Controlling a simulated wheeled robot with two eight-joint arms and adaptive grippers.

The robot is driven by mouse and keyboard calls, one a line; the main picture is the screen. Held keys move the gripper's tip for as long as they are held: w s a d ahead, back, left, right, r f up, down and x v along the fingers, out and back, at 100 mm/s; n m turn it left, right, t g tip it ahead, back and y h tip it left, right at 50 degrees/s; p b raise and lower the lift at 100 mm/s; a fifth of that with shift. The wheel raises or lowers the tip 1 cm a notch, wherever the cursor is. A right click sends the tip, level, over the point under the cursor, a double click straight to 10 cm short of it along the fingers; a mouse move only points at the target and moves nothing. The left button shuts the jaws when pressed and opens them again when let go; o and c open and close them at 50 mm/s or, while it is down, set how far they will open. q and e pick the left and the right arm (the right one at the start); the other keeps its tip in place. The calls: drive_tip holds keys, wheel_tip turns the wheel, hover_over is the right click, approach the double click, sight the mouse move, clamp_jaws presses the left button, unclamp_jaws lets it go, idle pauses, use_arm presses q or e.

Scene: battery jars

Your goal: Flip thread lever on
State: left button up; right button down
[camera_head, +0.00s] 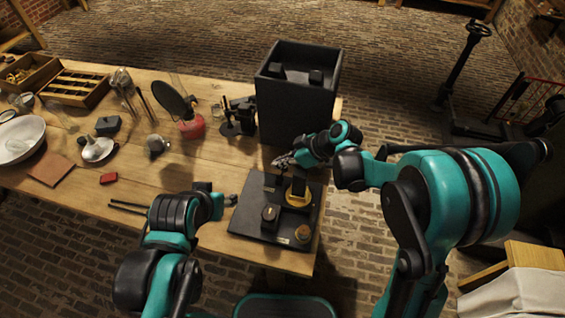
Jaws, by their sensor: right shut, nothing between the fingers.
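A dark board (262,237) lies at the table's right front corner. On it are a yellow round base (299,200) with a dark upright piece (298,186), a small dark block (270,213) and a small brass-coloured knob (303,233). I cannot tell which part is the thread lever. My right gripper (283,161) is shut and empty above the board's far edge, apart from the yellow base. My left gripper (231,200) is low at the board's left edge; its fingers are too small to read.
A tall dark open box (296,112) stands behind the board. A red-based item (191,127), a black instrument (238,117), glassware, a white bowl (20,139) and a wooden tray (76,86) occupy the table's left and back. The table (190,170) is bare in the middle.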

idle(0.3)
drive_tip(key=p+v, duration=0.4)
drive_tip(key=v, duration=0.5)
drive_tip(key=shift+w+r+p, duration=0.3)
drive_tip(key=shift+r+p, duration=0.05)
drive_tip(key=shift+r, duration=0.05)
